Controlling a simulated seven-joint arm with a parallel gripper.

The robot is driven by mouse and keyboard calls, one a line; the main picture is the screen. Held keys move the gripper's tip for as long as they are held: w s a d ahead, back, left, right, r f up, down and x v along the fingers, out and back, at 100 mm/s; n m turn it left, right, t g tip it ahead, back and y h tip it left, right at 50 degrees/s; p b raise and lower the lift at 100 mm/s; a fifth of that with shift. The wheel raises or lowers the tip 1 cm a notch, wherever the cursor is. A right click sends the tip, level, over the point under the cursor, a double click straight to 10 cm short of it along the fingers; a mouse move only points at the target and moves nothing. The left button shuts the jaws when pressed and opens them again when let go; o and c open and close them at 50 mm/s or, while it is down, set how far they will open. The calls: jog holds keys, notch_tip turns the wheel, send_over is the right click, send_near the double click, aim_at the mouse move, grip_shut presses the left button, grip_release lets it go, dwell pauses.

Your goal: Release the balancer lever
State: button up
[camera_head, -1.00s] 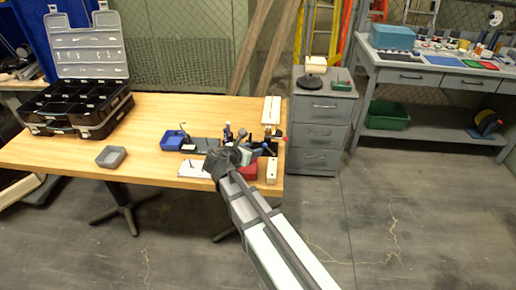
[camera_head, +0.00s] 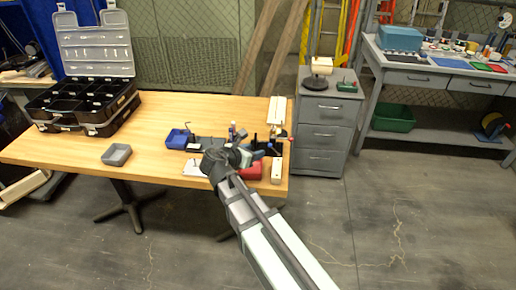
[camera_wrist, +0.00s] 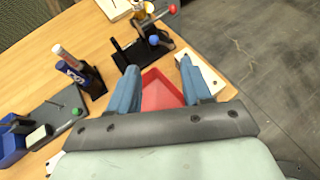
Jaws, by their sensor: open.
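My gripper (camera_wrist: 158,66) is open, with its two blue fingers apart and nothing between their tips. It points down over the right end of the wooden table; in the head view my gripper (camera_head: 248,156) is partly hidden by the wrist. Beyond the fingertips in the wrist view stands a black bracket device (camera_wrist: 128,52) with a blue ball knob (camera_wrist: 154,40). I cannot tell which of these is the balancer lever. The fingers are apart from both knobs.
A red bin (camera_wrist: 158,92) lies below the fingers, and a white block (camera_wrist: 208,76) is beside the right finger. A black holder with upright tools (camera_wrist: 80,76) stands left. A blue bin (camera_head: 177,138) and grey tray (camera_head: 117,155) are farther left.

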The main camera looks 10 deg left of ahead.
jog(key=w+d+r+m+g, duration=0.2)
jog(key=w+d+r+m, duration=0.1)
jog(key=w+d+r, duration=0.3)
jog(key=w+d+r+m+g, duration=0.1)
jog(key=w+d+r+m, duration=0.25)
jog(key=w+d, duration=0.5)
jog(key=m+g+y, duration=0.5)
jog(key=m+g, duration=0.3)
jog(key=m, duration=1.4)
send_over(270, 144)
jog(key=f, duration=0.1)
notch_tip(270, 144, down, 14)
jog(key=shift+w+d, duration=0.1)
grip_shut()
